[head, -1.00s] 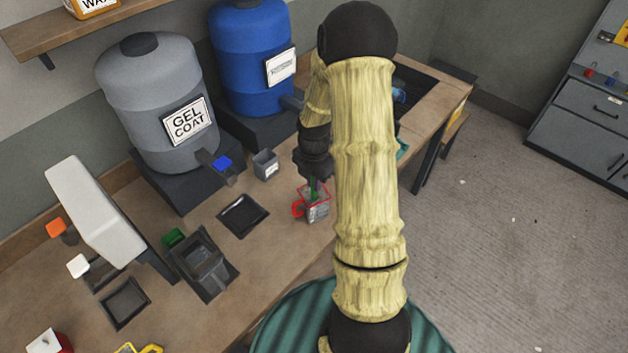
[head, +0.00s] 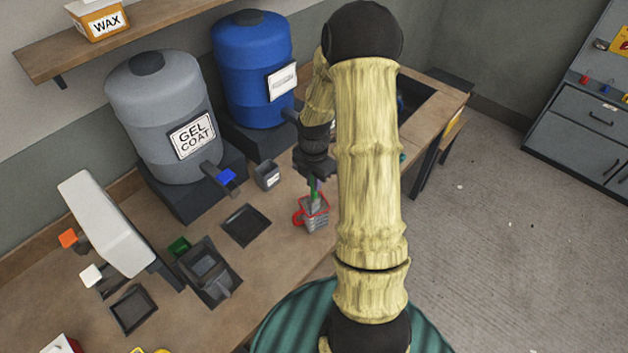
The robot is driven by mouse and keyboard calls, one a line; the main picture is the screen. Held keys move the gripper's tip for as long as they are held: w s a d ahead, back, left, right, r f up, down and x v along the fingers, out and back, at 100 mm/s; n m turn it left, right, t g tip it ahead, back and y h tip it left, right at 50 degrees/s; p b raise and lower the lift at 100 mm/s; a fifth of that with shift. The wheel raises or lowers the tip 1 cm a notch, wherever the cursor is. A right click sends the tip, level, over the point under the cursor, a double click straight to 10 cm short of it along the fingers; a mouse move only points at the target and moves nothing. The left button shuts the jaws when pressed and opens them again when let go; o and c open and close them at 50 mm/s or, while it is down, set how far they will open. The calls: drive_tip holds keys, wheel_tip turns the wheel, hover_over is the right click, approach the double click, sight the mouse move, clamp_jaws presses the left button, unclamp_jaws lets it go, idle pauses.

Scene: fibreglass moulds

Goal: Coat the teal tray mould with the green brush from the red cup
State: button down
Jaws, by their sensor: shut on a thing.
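My gripper (head: 314,180) is shut on the green brush (head: 315,195), which points down at the red cup. The red cup (head: 299,219) has a red rim and handle and a greyish body, and stands on the bench left of my arm. The brush's lower end is at the cup's mouth; I cannot tell how deep it reaches. A small teal edge (head: 403,158) shows just right of my upper arm and may be the teal tray mould. My arm hides the rest of it.
A grey gel coat drum (head: 163,120) and a blue drum (head: 252,70) stand at the back. A small grey cup (head: 267,175), a black tray (head: 245,225), a dark bin (head: 208,272) and a green block (head: 179,245) are on the bench (head: 290,255).

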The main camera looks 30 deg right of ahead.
drive_tip(key=shift+r+p, duration=2.25)
drive_tip(key=shift+r, duration=0.45)
wheel_tip(320, 180, up, 5)
drive_tip(key=p, duration=0.4)
drive_tip(key=shift+p, duration=0.3)
drive_tip(key=shift+f, duration=0.1)
